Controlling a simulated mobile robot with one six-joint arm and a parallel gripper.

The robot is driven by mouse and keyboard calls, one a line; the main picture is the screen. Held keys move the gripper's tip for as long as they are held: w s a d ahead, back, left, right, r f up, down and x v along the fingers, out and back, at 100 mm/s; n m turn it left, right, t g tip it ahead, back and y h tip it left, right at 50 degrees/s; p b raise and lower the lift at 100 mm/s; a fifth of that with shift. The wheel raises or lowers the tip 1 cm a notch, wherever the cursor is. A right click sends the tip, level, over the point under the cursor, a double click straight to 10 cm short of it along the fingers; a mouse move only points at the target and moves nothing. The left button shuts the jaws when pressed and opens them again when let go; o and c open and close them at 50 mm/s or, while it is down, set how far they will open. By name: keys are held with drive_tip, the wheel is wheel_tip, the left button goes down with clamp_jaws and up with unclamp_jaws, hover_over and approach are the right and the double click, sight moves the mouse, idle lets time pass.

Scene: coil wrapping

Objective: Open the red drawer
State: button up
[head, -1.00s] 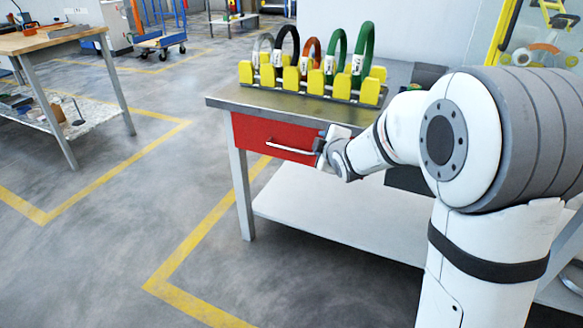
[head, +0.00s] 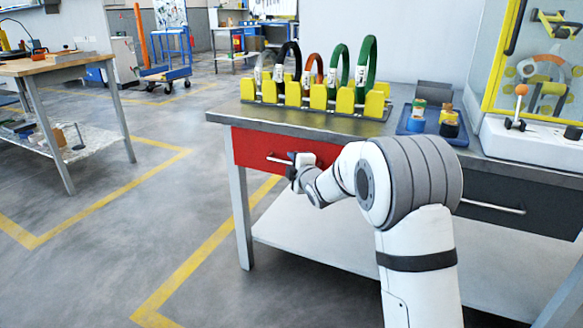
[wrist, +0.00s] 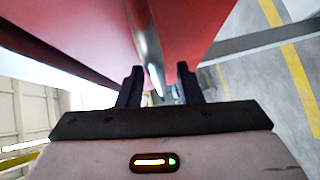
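The red drawer (head: 247,148) is under the left part of the workbench top, and its front looks flush with the bench. Its silvery bar handle (head: 276,160) runs across the front, partly hidden by my gripper (head: 292,168). In the wrist view, the red drawer front (wrist: 190,25) fills the top, and the handle (wrist: 148,45) reaches down between the two dark fingers of my gripper (wrist: 159,86). The fingers are apart, with a gap visible beside the bar. I cannot tell whether either finger touches it.
On the workbench (head: 225,112) stands a yellow rack (head: 318,97) with several coils. A blue tray (head: 405,124) with small items is to its right. A dark drawer (head: 490,200) is at the right, above a white lower shelf (head: 310,245).

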drive_tip(key=shift+w, duration=0.2)
clamp_jaws()
drive_tip(key=shift+a, duration=0.1)
idle(0.5)
